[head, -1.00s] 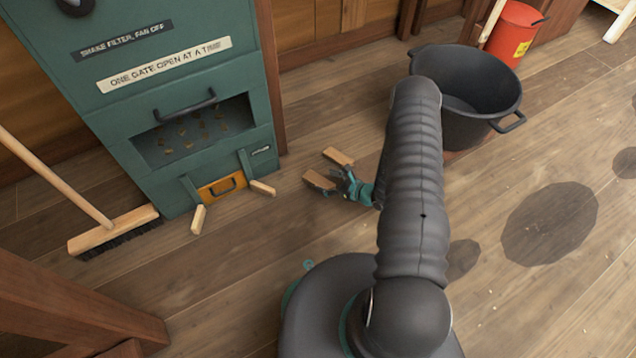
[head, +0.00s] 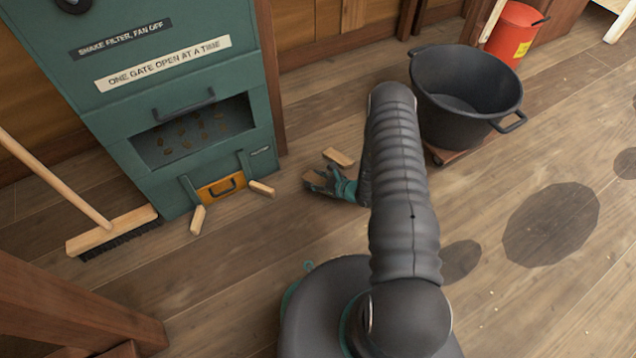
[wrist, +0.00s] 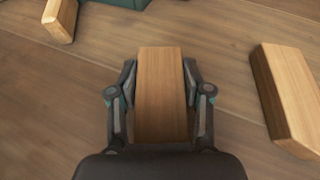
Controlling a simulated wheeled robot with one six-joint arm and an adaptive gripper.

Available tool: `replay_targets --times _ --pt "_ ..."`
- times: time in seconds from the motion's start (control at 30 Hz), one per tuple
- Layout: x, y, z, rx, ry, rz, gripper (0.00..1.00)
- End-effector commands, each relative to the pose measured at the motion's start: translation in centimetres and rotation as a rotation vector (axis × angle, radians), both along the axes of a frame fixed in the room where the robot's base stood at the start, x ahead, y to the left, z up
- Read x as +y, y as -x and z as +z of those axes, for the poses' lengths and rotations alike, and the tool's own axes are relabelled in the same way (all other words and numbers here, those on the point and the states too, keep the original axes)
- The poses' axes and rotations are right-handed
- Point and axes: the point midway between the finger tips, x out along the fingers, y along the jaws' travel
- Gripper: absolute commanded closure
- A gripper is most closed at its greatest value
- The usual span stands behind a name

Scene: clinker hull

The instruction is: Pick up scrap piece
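A wooden scrap piece (wrist: 162,90) lies lengthwise between the two fingers of my gripper (wrist: 159,75) in the wrist view. The fingers stand on either side of it, very close, with a thin gap visible on the left. They look open, and I cannot see firm contact. In the head view my gripper (head: 326,182) is low at the floor, around the brown scrap piece (head: 315,184), which it partly hides. A second scrap piece (head: 339,156) lies just beyond on the floor; a block on the right of the wrist view (wrist: 287,95) stays clear of the fingers.
The green cabinet (head: 185,85) stands at left with an orange gate (head: 221,188). Two more wood pieces lie before it (head: 198,219) (head: 262,188). A broom (head: 112,229) rests left. A black tub (head: 466,95) stands behind the arm. Floor at right is clear.

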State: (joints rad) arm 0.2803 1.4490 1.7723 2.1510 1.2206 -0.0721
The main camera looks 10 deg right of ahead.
Motion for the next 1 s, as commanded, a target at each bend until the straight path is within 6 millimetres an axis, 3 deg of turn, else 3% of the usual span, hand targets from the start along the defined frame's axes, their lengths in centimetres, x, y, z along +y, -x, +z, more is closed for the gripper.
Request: replay_targets --times 0.03,0.1,0.13,0.53,0.77,1.0 --pt "0.0 0.0 0.0 0.0 0.0 0.0 0.71" --pt "0.0 0.0 0.0 0.0 0.0 0.0 0.89" --pt "0.0 0.0 0.0 0.0 0.0 0.0 0.91" --pt "0.0 0.0 0.7 -0.001 0.0 0.0 0.91" --pt "0.0 -0.1 4.1 -0.003 0.0 0.001 0.91" --pt "-5.0 -1.7 7.3 -0.005 0.001 -0.004 0.91"
